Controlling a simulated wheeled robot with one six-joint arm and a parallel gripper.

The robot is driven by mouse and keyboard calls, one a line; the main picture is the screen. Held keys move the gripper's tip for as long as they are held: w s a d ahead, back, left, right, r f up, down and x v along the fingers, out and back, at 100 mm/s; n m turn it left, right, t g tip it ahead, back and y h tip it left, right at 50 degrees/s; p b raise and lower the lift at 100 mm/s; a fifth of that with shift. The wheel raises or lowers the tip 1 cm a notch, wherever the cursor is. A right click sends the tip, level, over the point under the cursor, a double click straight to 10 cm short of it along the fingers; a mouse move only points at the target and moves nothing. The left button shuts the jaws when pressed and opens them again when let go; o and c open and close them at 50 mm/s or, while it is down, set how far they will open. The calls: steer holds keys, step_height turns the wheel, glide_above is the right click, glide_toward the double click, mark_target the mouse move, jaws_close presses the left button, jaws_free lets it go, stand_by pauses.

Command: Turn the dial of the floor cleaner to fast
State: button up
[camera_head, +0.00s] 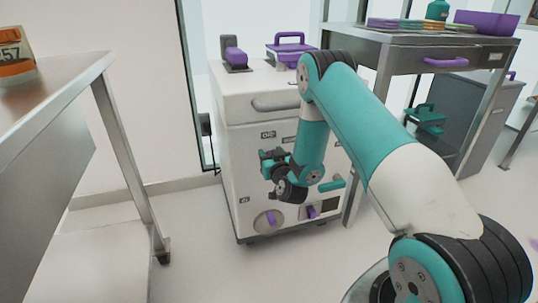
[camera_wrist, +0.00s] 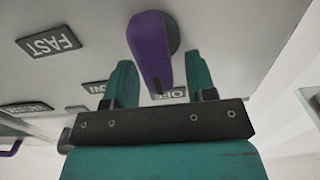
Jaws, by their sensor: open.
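The floor cleaner (camera_head: 232,120) is a white, boxy machine with dark labels on its front. In the wrist view its dial (camera_wrist: 150,45) is a purple bar handle on a dark round base. The handle's marked tip is close to the OFF label (camera_wrist: 174,93). The FAST label (camera_wrist: 49,42) is at upper left, and a label ending in OW (camera_wrist: 97,88) is partly hidden. My gripper (camera_wrist: 158,65) is open, with a teal finger on each side of the handle and visible gaps. In the head view my gripper (camera_head: 272,160) is at the machine's front and hides this dial.
A metal table (camera_head: 75,85) stands at left. Another table (camera_head: 400,58) stands behind my arm at right. Floor (camera_head: 190,260) between the left table and the machine is clear.

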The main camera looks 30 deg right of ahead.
steer(key=c, duration=0.7)
steer(key=shift+d+m+b, duration=0.15)
steer(key=shift+m+b, duration=0.15)
steer(key=shift+b, duration=0.05)
steer(key=f+m+b, duration=0.1)
steer(key=m+b, duration=0.3)
steer(key=m, duration=0.2)
steer(key=d+f+m+b, duration=0.1)
steer(key=m+b, duration=0.3)
steer(key=m, duration=0.2)
steer(key=d+f+m+b, duration=0.1)
steer(key=m+b, duration=0.3)
steer(key=m, duration=0.3)
steer(key=shift+s+d+f, duration=0.15)
steer(key=shift+s+f, duration=0.05)
steer(key=shift+s, duration=0.2)
steer(key=shift+m, duration=0.3)
steer(key=o, duration=0.7)
